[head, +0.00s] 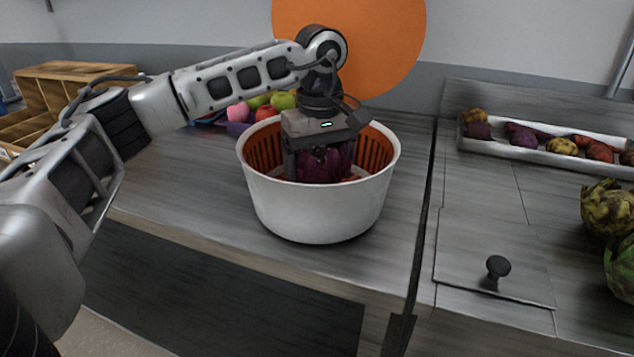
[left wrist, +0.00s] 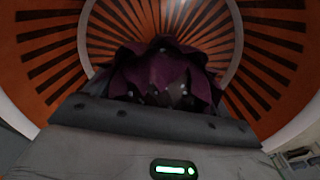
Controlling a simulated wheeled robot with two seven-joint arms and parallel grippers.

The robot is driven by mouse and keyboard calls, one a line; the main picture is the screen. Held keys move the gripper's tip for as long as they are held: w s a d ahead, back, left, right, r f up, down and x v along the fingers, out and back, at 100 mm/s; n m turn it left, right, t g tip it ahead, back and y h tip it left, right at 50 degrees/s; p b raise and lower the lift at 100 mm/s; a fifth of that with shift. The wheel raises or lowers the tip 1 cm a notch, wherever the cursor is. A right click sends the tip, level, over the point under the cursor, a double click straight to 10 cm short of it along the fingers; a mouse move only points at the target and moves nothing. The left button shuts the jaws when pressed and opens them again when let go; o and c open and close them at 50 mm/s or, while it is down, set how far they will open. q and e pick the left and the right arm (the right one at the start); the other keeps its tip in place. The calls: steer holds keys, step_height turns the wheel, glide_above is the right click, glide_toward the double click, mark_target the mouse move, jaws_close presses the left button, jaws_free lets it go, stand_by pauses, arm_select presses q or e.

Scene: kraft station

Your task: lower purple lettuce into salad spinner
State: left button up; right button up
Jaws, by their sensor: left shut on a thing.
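The salad spinner (head: 318,213) is a white bowl with an orange slotted basket inside, standing on the grey counter. My left gripper (head: 318,165) reaches down into its mouth from above. It is shut on the dark purple lettuce (head: 325,164), which sits within the basket's rim. In the left wrist view the purple lettuce (left wrist: 160,80) is at the jaws, with the orange basket (left wrist: 265,65) around it. I cannot tell whether the lettuce touches the basket floor. My right gripper is not in view.
A fruit container (head: 240,120) stands behind the spinner at left. A white tray (head: 550,156) of root vegetables lies at the back right. Green artichoke-like heads (head: 608,208) sit at the right edge. A flat lid with a black knob (head: 498,267) lies in the right counter.

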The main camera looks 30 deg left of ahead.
arm_select(q)
steer(key=shift+f+b, duration=0.75)
steer(key=shift+f, duration=0.5)
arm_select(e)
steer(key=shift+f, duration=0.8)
arm_select(q)
steer(key=o, duration=0.9)
steer(key=shift+o, duration=0.2)
steer(key=shift+w+r, duration=0.1)
steer(key=shift+r, duration=0.75)
step_height(320, 180, up, 13)
steer(key=p, duration=0.2)
steer(key=shift+p, duration=0.3)
steer(key=shift+r, duration=0.65)
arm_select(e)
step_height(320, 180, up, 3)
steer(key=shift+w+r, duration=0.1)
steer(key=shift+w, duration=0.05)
